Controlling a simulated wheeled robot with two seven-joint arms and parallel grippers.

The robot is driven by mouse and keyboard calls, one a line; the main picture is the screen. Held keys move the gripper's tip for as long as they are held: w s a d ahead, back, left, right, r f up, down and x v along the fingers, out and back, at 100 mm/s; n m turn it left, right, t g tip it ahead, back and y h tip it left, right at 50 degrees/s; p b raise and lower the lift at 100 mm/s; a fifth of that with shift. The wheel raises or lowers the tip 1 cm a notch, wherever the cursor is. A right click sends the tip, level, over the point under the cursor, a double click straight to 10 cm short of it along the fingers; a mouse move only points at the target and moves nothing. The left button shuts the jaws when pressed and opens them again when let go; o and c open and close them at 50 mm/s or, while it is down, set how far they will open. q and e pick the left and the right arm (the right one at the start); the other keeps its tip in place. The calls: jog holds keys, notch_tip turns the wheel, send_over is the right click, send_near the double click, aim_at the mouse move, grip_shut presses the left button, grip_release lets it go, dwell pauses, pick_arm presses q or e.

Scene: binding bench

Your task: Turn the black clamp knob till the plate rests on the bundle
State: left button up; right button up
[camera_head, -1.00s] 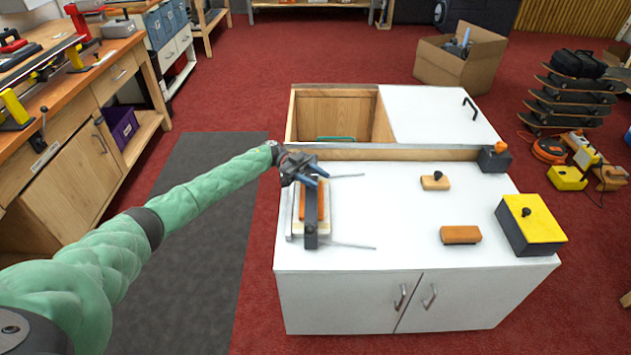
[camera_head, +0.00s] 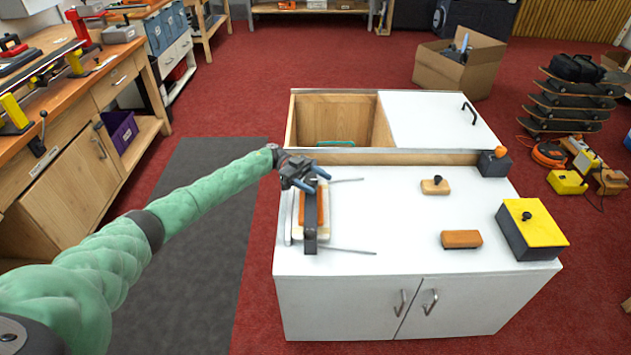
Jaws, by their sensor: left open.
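The clamp stands at the left end of the white bench top (camera_head: 390,225). Its dark bar (camera_head: 309,222) runs front to back over an orange-brown bundle (camera_head: 300,208) on a pale base (camera_head: 297,238). My left gripper (camera_head: 319,182) is open over the back end of the clamp, its blue fingers spread and pointing right. I cannot make out the black clamp knob there; the gripper covers that end. Whether the plate touches the bundle is too small to tell. My right gripper is not in view.
Thin metal rods (camera_head: 345,249) stick out right of the clamp. A wooden block with a black knob (camera_head: 435,186), an orange-brown block (camera_head: 461,239) and a yellow-topped box (camera_head: 531,222) stand to the right. An open bin (camera_head: 335,118) lies behind. The middle of the top is clear.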

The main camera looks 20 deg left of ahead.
pick_arm(q)
jog(key=b+v, duration=0.2)
jog(key=v, duration=0.5)
jog(key=shift+w+a, duration=0.15)
jog(key=shift+a, duration=0.2)
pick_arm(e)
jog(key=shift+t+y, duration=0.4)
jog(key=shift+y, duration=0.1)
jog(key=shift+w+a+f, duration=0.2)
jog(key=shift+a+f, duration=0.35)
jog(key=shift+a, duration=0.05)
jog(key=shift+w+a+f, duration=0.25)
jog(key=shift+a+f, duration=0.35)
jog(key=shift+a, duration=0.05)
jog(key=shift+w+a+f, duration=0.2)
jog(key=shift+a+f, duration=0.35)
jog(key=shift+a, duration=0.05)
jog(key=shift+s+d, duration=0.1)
